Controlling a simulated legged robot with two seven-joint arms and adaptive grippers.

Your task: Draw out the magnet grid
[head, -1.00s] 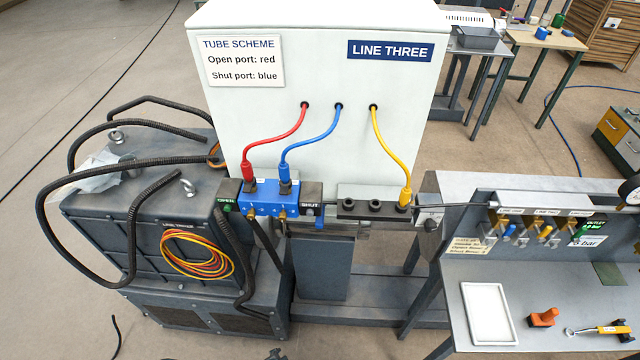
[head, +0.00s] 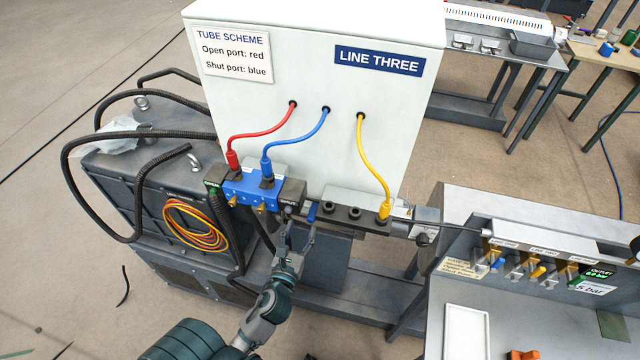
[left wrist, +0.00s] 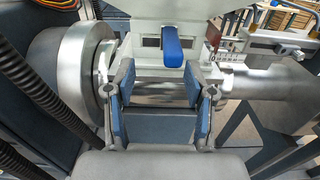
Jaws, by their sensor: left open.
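A blue handle (head: 312,212) sticks out below the front of the white cabinet, between the blue valve block and the black socket strip. In the left wrist view the blue handle (left wrist: 172,52) hangs from a pale metal housing (left wrist: 145,58). The magnet grid's body is not visible; I cannot tell how it joins the handle. My left gripper (head: 300,234) is open and empty just below and in front of the handle. In the left wrist view its fingers (left wrist: 160,88) stand apart, with the handle beyond their tips, slightly right of centre. My right gripper is not in view.
The blue valve block (head: 252,188) with red and blue tubes is close left of the gripper. The socket strip (head: 342,213) with the yellow tube is close right. Black hoses (head: 137,205) loop at the left. A bench with a white tray (head: 466,335) stands right.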

